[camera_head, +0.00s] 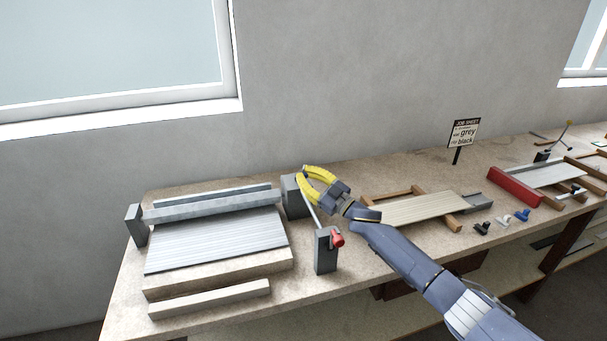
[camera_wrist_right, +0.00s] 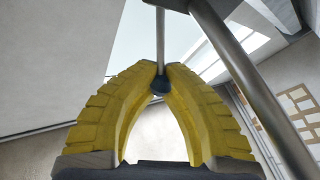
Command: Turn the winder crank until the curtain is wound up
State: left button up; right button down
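The curtain (camera_head: 215,243) is a grey slatted sheet lying flat on a block on the bench at left, below a long grey roller bar (camera_head: 210,207). To its right, a grey end block (camera_head: 295,197) and a slanting pale rod (camera_head: 311,214) stand near a grey post (camera_head: 326,252) with a red knob (camera_head: 338,240). My right gripper (camera_head: 303,177), with yellow fingers, is above the end block. In the right wrist view its fingertips (camera_wrist_right: 161,68) close around a thin rod (camera_wrist_right: 160,40) with a dark end (camera_wrist_right: 160,85), apparently the crank handle. My left gripper is out of view.
A pale bar (camera_head: 210,299) lies along the bench's front edge. To the right are a framed slatted panel (camera_head: 420,209), a red block (camera_head: 514,187), small black and blue parts (camera_head: 503,222) and a job sheet sign (camera_head: 463,133). The wall is close behind.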

jog(key=shift+s+a, duration=0.1)
jog(key=shift+a, duration=0.1)
jog(key=shift+a+n, duration=0.1)
jog(key=shift+n, duration=0.2)
jog(key=shift+a+f+g, duration=0.1)
jog(key=shift+g, duration=0.2)
jog(key=shift+s, duration=0.1)
jog(key=shift+s+a, duration=0.1)
jog(key=shift+a, duration=0.15)
dwell(0.5)
jog(key=c, duration=1.6)
grip_release()
jog(key=shift+a, duration=0.1)
jog(key=o, duration=0.4)
jog(key=shift+d, duration=0.55)
jog(key=v, duration=1.1)
jog(key=shift+s, duration=0.2)
